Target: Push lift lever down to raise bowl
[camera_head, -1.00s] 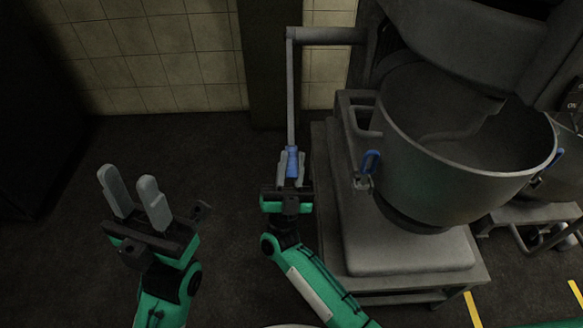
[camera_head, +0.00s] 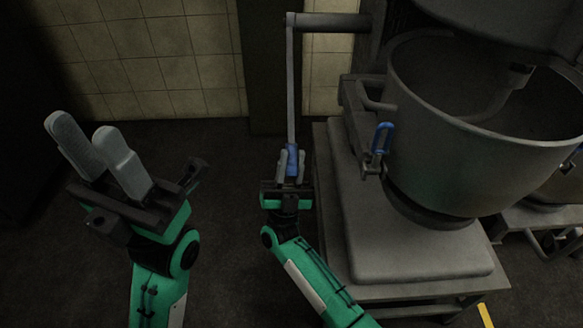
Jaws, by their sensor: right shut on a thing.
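The lift lever (camera_head: 291,85) is a long grey bar with a blue grip (camera_head: 292,160) at its lower end. It hangs down from a horizontal arm at the left of the mixer. My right gripper (camera_head: 291,168) is shut on the blue grip, with a finger on each side. The large grey bowl (camera_head: 460,130) sits on the mixer, above its base. My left gripper (camera_head: 98,148) is at the left with its fingers apart, empty and away from the lever.
The mixer base (camera_head: 420,262) fills the lower right, close beside my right arm. A blue-handled clamp (camera_head: 381,140) sticks out at the bowl's left side. A tiled wall (camera_head: 160,60) and dark pillar stand behind. The dark floor between my arms is clear.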

